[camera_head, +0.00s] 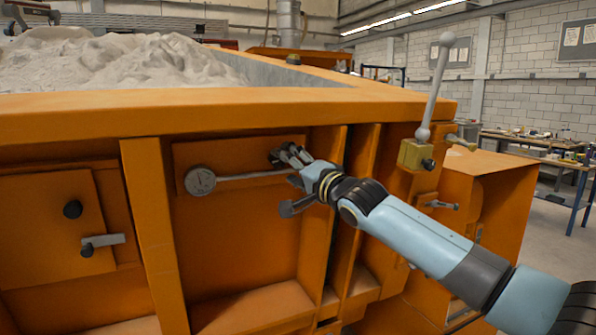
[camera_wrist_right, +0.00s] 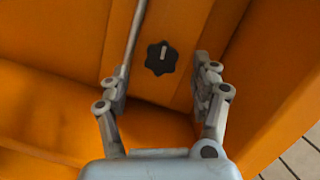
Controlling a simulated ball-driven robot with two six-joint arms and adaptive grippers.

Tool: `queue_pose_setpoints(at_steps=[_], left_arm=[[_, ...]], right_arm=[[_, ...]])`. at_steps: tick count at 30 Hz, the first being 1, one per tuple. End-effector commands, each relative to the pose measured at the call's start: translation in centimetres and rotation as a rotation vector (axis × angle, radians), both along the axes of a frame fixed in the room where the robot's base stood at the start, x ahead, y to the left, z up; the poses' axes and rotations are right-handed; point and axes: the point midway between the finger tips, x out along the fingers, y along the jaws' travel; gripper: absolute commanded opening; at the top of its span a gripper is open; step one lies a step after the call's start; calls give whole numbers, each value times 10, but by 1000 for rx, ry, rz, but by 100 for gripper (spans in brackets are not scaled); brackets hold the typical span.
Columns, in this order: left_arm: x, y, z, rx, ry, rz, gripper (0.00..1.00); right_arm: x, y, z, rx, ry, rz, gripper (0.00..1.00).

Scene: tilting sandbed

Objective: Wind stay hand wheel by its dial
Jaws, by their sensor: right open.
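The stay hand wheel (camera_wrist_right: 160,58) is a small black lobed knob with a pale mark on its face, set on an orange panel in the right wrist view. In the head view my right gripper and hand largely hide it. The round grey dial (camera_head: 200,181) is on the front of the orange sandbed, left of my right gripper, with a thin grey rod running from it toward the gripper. My right gripper (camera_head: 288,160) is open; in the wrist view its fingers (camera_wrist_right: 165,78) stand apart on either side of the wheel, a little short of it. I cannot tell any contact. My left gripper is out of view.
The orange sandbed frame (camera_head: 230,105) holds pale sand (camera_head: 120,62) above.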

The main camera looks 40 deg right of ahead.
Motion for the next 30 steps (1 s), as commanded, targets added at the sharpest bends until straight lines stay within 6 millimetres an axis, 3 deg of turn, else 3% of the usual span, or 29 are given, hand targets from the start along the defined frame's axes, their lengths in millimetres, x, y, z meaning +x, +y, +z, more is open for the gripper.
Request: queue_pose_setpoints(at_steps=[6,12,30], left_arm=[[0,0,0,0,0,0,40],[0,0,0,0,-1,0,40],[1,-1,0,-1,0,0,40]], right_arm=[[-23,1,-3,-2,1,0,64],[-33,2,-3,0,-1,1,64],[-34,2,-3,2,-1,1,64]])
